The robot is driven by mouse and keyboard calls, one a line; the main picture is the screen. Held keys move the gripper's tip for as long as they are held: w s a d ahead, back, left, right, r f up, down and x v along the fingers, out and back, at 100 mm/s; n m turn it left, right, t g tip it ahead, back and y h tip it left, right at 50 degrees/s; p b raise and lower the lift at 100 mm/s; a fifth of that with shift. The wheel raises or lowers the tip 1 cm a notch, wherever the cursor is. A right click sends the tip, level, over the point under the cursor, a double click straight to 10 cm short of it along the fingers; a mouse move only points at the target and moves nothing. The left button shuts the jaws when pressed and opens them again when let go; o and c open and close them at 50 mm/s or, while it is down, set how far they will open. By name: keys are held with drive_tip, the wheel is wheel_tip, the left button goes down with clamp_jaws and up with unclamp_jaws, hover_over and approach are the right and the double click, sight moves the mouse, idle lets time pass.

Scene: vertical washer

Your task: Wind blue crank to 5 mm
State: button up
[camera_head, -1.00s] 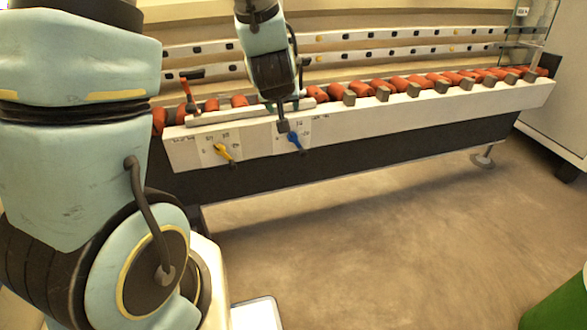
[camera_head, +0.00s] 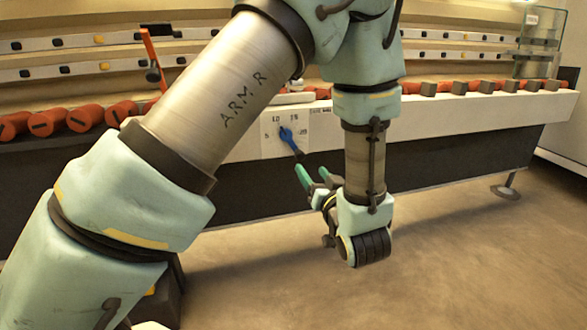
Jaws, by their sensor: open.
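The blue crank (camera_head: 287,138) is on a white dial plate (camera_head: 268,149) on the front of the machine's white beam. Its hub is in the middle of the plate and its handle slants down to the right. Small numbers run around the hub, 5 at the left and higher ones over the top to the right; the exact reading cannot be told. My gripper (camera_head: 313,177) is open and empty, with green-tipped fingers just below and right of the crank handle. The fingertips look close to the handle; contact cannot be told.
The white beam (camera_head: 470,112) runs across the picture, with red rollers (camera_head: 75,118) along it. A red-handled lever (camera_head: 150,50) rises at the upper left. My arm covers the beam left of the dial. The brown floor (camera_head: 450,240) in front is clear.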

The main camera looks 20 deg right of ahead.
sight(302, 157)
drive_tip(key=w+b, duration=0.1)
drive_tip(key=w, duration=0.2)
drive_tip(key=w+b, duration=0.1)
drive_tip(key=w, duration=0.3)
drive_tip(key=w+d+b, duration=0.1)
drive_tip(key=w, duration=0.2)
drive_tip(key=shift+w+d, duration=0.1)
drive_tip(key=shift+w, duration=0.2)
clamp_jaws()
